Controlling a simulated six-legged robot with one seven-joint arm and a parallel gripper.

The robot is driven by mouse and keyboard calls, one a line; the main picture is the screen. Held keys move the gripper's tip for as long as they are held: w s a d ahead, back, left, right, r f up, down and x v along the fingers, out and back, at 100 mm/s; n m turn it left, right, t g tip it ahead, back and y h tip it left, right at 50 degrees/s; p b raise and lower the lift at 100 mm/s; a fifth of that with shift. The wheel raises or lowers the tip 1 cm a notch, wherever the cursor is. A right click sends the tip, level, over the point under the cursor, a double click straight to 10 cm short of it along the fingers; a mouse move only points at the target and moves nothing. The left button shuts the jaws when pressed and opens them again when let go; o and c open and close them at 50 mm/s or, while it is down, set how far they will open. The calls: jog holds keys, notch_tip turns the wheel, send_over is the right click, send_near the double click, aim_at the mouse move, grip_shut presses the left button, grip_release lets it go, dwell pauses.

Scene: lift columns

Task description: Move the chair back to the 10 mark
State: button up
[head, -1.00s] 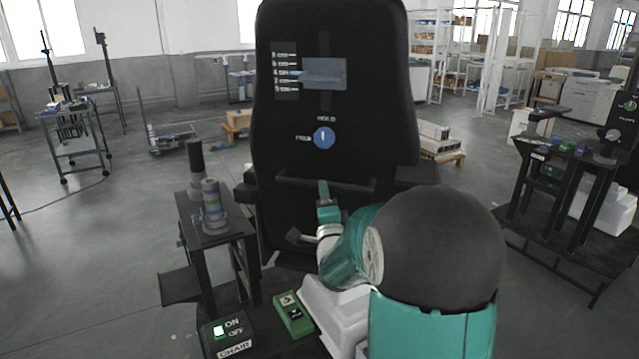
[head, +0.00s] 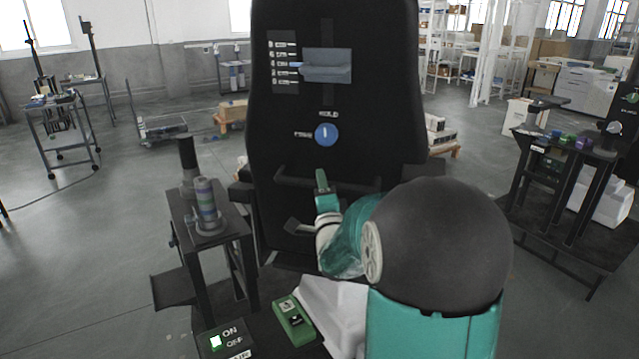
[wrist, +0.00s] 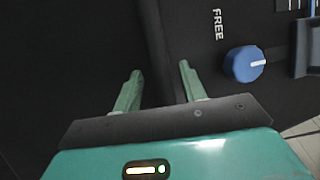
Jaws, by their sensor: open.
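The tall black chair back (head: 290,200) stands in front of me in the head view. It carries a scale (head: 283,62) of white marks, too small to read, with a light blue pointer beside a grey-blue block (head: 326,66). Below is a blue knob (head: 327,134) with HOLD above and FREE to its left; its white line points up. The knob (wrist: 244,64) also shows in the wrist view, right of the fingers. A dark bar (head: 300,182) crosses the back's lower part. My gripper (head: 321,188) is near that bar. In the wrist view its green fingers (wrist: 158,85) are apart, with nothing clearly between them.
A black stand with a ringed grey column (head: 207,207) is at left. A switch box (head: 228,340) marked ON and OFF glows green at ON, beside a green box (head: 293,320). Another black stand (head: 570,160) is at right. Open floor lies on the left.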

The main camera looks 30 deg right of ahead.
jog(key=shift+s+r, duration=0.15)
jog(key=shift+r, duration=0.15)
jog(key=shift+w+d+f, duration=0.1)
jog(key=shift+w+f, duration=0.05)
jog(key=shift+w, duration=0.25)
jog(key=shift+s, duration=0.25)
jog(key=shift+w, duration=0.15)
jog(key=shift+c, duration=1.2)
grip_shut()
jog(key=shift+s+f, duration=0.1)
jog(key=shift+s, duration=0.1)
jog(key=s+a+f, duration=0.2)
jog(key=s+a, duration=0.1)
jog(key=a, duration=0.1)
jog(key=shift+s+f, duration=0.25)
jog(key=shift+f, duration=0.15)
jog(key=shift+o, duration=1.2)
grip_release()
jog(key=shift+w, duration=0.1)
